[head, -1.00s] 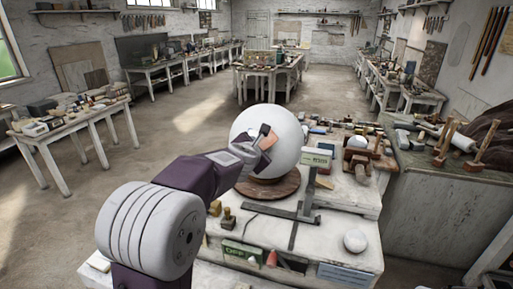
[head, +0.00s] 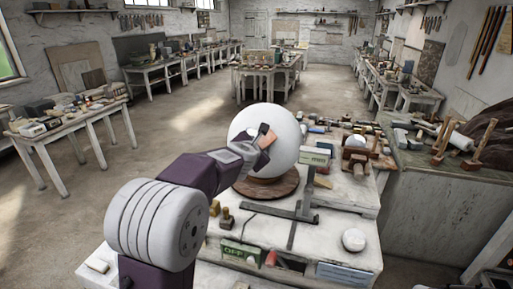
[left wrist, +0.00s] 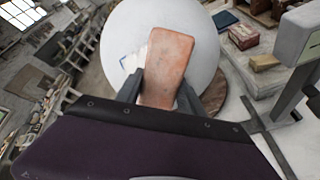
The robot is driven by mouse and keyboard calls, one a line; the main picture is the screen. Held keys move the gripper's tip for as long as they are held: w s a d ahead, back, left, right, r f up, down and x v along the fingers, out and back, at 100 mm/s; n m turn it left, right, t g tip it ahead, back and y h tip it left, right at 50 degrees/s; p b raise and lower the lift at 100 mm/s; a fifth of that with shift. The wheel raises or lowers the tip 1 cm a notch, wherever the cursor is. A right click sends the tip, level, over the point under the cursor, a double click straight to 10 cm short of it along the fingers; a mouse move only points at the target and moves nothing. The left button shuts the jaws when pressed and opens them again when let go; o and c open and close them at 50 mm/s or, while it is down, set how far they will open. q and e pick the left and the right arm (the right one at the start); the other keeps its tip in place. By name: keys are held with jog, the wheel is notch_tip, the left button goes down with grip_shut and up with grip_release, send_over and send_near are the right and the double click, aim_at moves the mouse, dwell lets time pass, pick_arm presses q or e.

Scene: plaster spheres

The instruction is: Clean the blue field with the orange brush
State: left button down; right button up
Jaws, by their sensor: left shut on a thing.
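A large white plaster sphere (head: 283,155) stands on a round brown wooden base (head: 268,187) on the white bench. My left gripper (head: 264,142) is in front of the sphere's upper middle, shut on the orange brush (head: 267,131). In the left wrist view the brush (left wrist: 168,66) is a flat orange-pink block between the two dark fingers, over the sphere (left wrist: 205,45). A pale bluish patch (left wrist: 132,61) shows on the sphere just left of the brush, partly hidden by it. I cannot tell whether the brush touches the sphere. My right gripper is not in view.
A dark metal stand with a pale green-labelled block (head: 316,156) is close right of the sphere. A small white ball (head: 353,240) lies at the bench's front right. Small brass pieces (head: 227,219) lie in front of the base. Tools and blocks crowd the bench's back.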

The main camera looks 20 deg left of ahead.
pick_arm(q)
jog(key=shift+d+r+p, duration=0.2)
jog(key=shift+r+p, duration=0.2)
jog(key=shift+p, duration=0.05)
jog(key=shift+w+d+r, duration=0.15)
jog(key=shift+w+d+r+p, duration=0.25)
jog(key=shift+d+r+p, duration=0.1)
jog(key=shift+p, duration=0.35)
jog(key=shift+f, duration=0.1)
jog(key=shift+f, duration=0.1)
